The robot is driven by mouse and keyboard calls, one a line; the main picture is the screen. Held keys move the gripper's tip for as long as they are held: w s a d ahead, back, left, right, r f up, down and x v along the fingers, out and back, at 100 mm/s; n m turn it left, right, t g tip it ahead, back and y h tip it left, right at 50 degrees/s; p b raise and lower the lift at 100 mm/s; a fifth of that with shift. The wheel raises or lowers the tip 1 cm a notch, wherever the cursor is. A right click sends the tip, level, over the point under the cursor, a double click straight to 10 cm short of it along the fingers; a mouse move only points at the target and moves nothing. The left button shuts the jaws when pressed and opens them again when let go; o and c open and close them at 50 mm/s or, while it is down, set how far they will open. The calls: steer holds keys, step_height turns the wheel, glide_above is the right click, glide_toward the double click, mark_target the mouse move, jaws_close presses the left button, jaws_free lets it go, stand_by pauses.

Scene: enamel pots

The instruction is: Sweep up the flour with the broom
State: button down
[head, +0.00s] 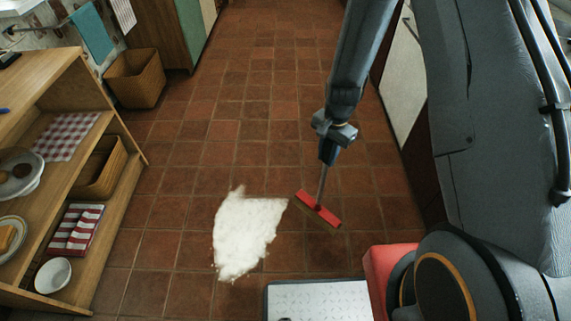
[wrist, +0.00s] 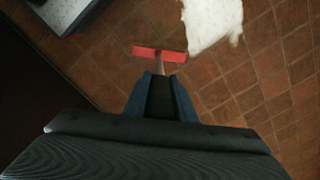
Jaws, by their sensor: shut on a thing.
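A patch of white flour (head: 246,232) lies on the brown tile floor in the middle of the head view; it also shows at the top of the wrist view (wrist: 212,22). The broom has a red head (head: 318,209) with its bristles down, at or very near the floor just right of the flour. My gripper (head: 328,152) is shut on the broom's thin handle (head: 322,186) and points downward. In the wrist view the red broom head (wrist: 160,54) shows just beyond the fingers (wrist: 160,88), beside the flour. The upper handle is hidden by the gripper.
A wooden shelf unit (head: 142,158) with plates, cloths and a bowl stands at the left. A wicker basket (head: 135,80) stands behind it. A pale flat panel (head: 318,300) lies at the front. Tile floor beyond the flour is clear.

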steer(key=w+a+f+m+b, duration=0.2)
steer(key=a+f+m+b, duration=0.2)
steer(key=a+f+m, duration=0.5)
steer(key=shift+w+a+f, duration=0.15)
steer(key=shift+a+f, duration=1)
steer(key=shift+a, duration=0.95)
steer(key=shift+f, duration=0.35)
steer(key=shift+a, duration=0.1)
